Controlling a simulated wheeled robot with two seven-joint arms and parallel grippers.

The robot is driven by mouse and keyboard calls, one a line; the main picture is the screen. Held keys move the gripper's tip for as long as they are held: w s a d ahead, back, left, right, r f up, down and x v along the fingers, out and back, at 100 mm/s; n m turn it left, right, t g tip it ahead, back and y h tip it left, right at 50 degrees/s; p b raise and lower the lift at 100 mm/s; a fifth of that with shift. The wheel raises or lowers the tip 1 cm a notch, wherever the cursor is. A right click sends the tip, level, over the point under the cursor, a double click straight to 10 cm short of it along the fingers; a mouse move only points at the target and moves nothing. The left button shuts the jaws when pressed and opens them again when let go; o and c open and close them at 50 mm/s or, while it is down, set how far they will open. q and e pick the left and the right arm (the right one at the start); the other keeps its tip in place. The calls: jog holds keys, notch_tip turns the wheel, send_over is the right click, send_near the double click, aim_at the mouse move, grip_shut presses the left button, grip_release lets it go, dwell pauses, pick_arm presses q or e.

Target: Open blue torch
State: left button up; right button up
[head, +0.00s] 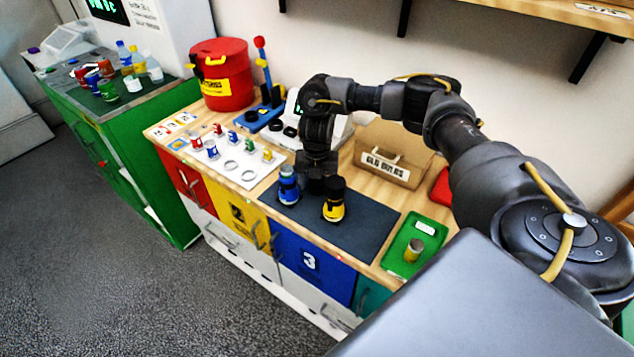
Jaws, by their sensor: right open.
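The blue torch (289,190) stands upright on the dark mat (362,232) at the front of the wooden counter. My right gripper (312,182) points down close behind and to the right of the blue torch, near the yellow one too. It is open. Whether a finger touches either torch cannot be told from this view. My left gripper is not in view.
A green tray (424,233) with a small can lies right of the mat. Behind stand a cardboard box (392,152) and a red bin (222,73). A white board (207,164) with small batteries and rings lies left. A shelf hangs above right.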

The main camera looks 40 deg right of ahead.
jog(key=shift+r, duration=0.3)
notch_tip(320, 180, up, 12)
dwell(0.3)
jog(key=shift+f+p, duration=0.1)
jog(key=shift+p, duration=0.2)
